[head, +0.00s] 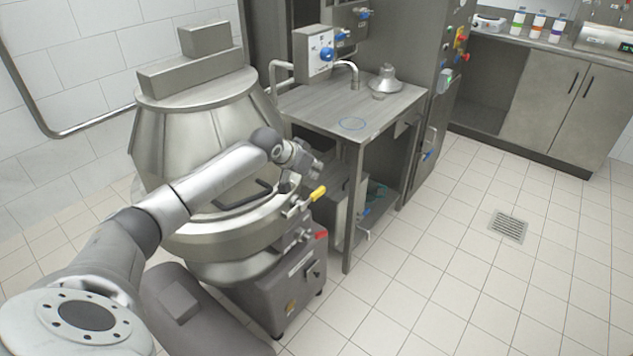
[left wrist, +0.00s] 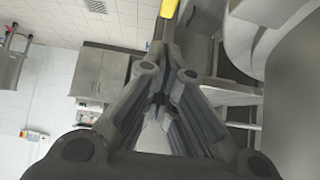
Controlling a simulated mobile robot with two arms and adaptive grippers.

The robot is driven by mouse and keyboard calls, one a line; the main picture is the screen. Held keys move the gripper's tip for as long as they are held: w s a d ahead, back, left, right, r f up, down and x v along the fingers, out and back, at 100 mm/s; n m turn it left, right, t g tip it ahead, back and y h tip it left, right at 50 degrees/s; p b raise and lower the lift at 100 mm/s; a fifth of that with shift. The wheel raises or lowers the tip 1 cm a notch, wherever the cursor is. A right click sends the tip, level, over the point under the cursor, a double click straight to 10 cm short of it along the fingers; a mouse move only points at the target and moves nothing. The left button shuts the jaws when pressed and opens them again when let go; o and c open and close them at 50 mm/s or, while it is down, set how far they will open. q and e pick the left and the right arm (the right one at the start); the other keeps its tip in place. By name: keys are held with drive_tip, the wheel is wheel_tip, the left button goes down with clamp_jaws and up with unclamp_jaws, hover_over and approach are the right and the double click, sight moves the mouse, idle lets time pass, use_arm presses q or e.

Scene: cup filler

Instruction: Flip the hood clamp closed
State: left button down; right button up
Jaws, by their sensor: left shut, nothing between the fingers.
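The hood (head: 205,125) is a large steel cone-shaped vessel at the left of the head view. A clamp with a yellow-tipped handle (head: 318,193) sits on the front right of its rim. The yellow tip also shows at the top edge of the left wrist view (left wrist: 169,8). My left gripper (head: 288,184) is beside the clamp, just left of the yellow tip. Its fingers (left wrist: 163,48) are shut and empty, pointing toward the yellow tip. I cannot tell whether they touch the clamp. My right gripper is not in view.
A steel table (head: 350,105) with a funnel-like part (head: 385,82) stands right of the hood. A grey machine base with a red part (head: 321,235) is below the clamp. The tiled floor (head: 440,270) at the right is clear, with a drain (head: 508,226).

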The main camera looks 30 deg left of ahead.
sight(317, 192)
use_arm(q)
drive_tip(key=f, duration=0.1)
drive_tip(key=w+f, duration=0.1)
drive_tip(key=f, duration=0.2)
drive_tip(key=shift+w+f, duration=0.2)
drive_tip(key=shift+w, duration=0.05)
drive_tip(key=shift+f, duration=0.55)
